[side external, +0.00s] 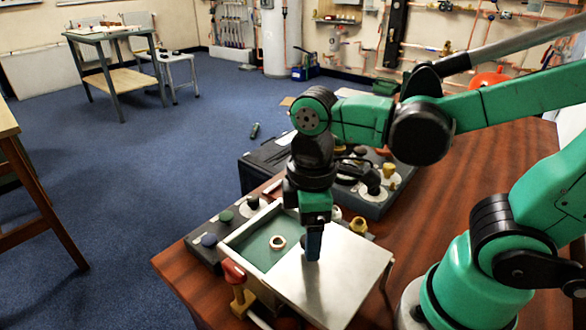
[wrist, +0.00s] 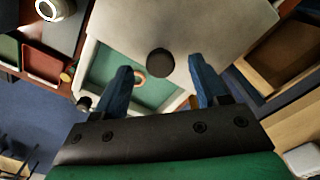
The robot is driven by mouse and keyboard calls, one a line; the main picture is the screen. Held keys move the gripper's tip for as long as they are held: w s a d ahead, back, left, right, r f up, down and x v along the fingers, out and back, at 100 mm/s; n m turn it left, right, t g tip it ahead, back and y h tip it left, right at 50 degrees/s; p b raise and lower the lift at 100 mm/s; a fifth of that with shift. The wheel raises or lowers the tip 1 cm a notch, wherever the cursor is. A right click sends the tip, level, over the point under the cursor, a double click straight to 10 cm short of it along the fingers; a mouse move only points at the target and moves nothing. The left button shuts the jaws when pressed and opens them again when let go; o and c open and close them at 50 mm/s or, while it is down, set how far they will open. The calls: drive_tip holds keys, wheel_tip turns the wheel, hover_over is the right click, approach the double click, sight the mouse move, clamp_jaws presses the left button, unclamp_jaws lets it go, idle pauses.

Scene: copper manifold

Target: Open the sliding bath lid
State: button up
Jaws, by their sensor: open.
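The bath is a pale-walled box (side external: 236,246) with green inside; a small copper-coloured ring (side external: 278,242) lies in it. The flat grey metal lid (side external: 335,282) covers the right part of the bath in the side view, leaving the left part uncovered. In the wrist view the lid (wrist: 200,25) carries a round black knob (wrist: 160,64) near its edge. My gripper (side external: 313,254) points down at the lid near that edge. In the wrist view its blue fingers (wrist: 161,66) are apart, one on each side of the knob; contact cannot be told.
A red-handled valve (side external: 233,272) stands at the bath's front left. A panel with coloured knobs (side external: 209,240) lies beyond the bath, and a dark case with fittings (side external: 375,200) stands behind. A wooden tray (wrist: 285,50) is at right in the wrist view. Bare table lies right.

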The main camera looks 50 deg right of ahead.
drive_tip(key=shift+r, duration=2.35)
drive_tip(key=w+d+f+m+t, duration=0.1)
drive_tip(key=w+d+m+t, duration=0.4)
drive_tip(key=m+t, duration=0.2)
drive_tip(key=shift+d+f+m, duration=0.25)
drive_tip(key=shift+m, duration=0.75)
